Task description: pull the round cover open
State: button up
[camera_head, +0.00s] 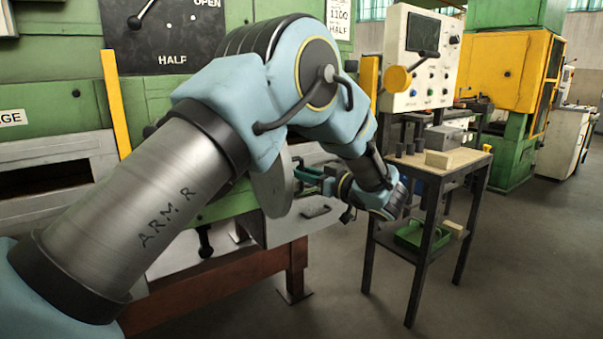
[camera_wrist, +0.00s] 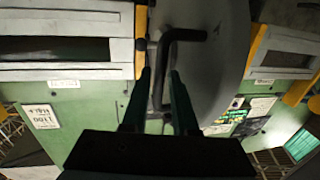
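The round cover (camera_head: 272,185) is a grey metal disc seen nearly edge-on, standing out from the green furnace front, partly hidden behind my arm. In the wrist view the disc (camera_wrist: 222,62) fills the upper middle. A dark bent bar handle (camera_wrist: 166,52) is in front of it. My gripper (camera_head: 305,176) is at the disc's right side in the head view. In the wrist view its two dark green fingers (camera_wrist: 161,72) lie on either side of the handle bar, with narrow gaps seeming to show beside the bar. Contact with the handle cannot be made out.
Yellow posts (camera_head: 116,105) edge the furnace front. The floor at lower right is clear.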

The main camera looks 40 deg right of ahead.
jog(key=s+b, duration=0.2)
jog(key=s, duration=0.8)
jog(key=shift+s+d, duration=0.4)
